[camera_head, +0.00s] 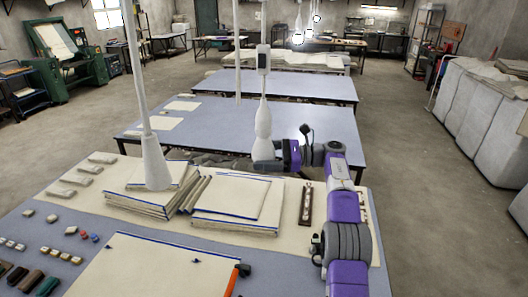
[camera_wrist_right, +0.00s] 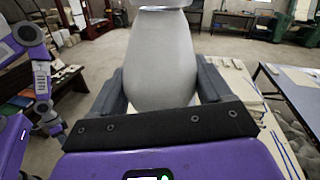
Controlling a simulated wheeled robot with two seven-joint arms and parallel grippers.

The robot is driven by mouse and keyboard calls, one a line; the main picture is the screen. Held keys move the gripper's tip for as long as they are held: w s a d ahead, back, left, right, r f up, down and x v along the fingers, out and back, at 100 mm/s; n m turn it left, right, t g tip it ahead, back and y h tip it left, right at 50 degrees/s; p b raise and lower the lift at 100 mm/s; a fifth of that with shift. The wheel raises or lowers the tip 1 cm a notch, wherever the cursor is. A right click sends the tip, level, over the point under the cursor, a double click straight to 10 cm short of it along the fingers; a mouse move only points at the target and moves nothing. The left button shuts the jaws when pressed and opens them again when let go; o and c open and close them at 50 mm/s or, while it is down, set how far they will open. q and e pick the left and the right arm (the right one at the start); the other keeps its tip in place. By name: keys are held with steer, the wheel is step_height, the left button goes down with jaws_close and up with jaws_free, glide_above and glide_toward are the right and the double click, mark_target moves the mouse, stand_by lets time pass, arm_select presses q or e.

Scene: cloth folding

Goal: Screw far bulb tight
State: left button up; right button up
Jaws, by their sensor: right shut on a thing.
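The far bulb (camera_head: 263,122) is a white, bottle-shaped bulb hanging upright under a grey socket (camera_head: 263,60) over the blue tables. My right gripper (camera_head: 268,153) reaches it from the right and is shut on its wide lower part. In the right wrist view the bulb (camera_wrist_right: 165,55) stands between the two dark fingers of my right gripper (camera_wrist_right: 162,88), its narrow top at the upper edge. Whether its thread is fully seated cannot be told. A near white hanging piece (camera_head: 155,165) is at the left, over stacked boards. My left gripper does not show.
The near table (camera_head: 75,225) holds stacked boards (camera_head: 240,200), small blocks and an orange-tipped tool (camera_head: 241,271). A purple arm of mine (camera_wrist_right: 40,75) shows at the left of the wrist view. Grey sacks or covered stacks (camera_head: 480,110) stand at the right.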

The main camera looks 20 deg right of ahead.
steer(key=shift+a+f, duration=0.1)
steer(key=o, duration=1)
steer(key=shift+c, duration=0.2)
steer(key=p+v, duration=0.1)
steer(key=v, duration=0.6)
steer(key=shift+d, duration=0.2)
steer(key=shift+s, duration=0.1)
